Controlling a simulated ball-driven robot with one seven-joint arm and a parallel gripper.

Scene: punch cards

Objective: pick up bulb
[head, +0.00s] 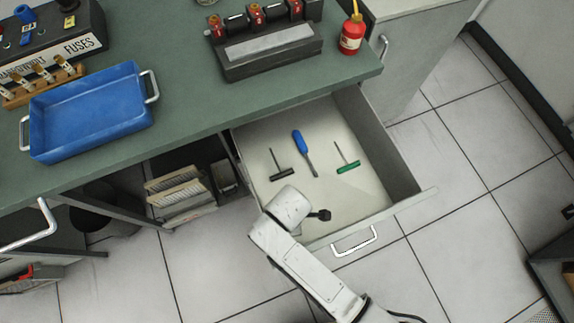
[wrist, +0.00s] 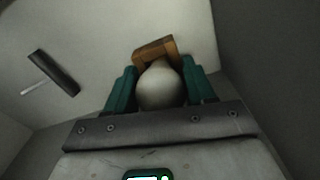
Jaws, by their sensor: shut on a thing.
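The bulb (wrist: 160,88) is pale and rounded and shows in the wrist view between the two teal fingers of my gripper (wrist: 159,70). My gripper is shut on it. A brown, wood-coloured piece (wrist: 155,48) is right behind the bulb; I cannot tell whether they touch. In the head view, the end of my arm is over the front left of the open drawer (head: 362,205), and it hides the fingers and the bulb. I cannot tell how high the bulb is above the drawer floor.
In the drawer lie a black T-handled tool (head: 282,174), a blue screwdriver (head: 299,141) and a green T-handled tool (head: 348,170). The drawer's walls surround the arm's end. On the green bench (head: 190,115) stand a blue tray (head: 85,108) and a red bottle (head: 351,37).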

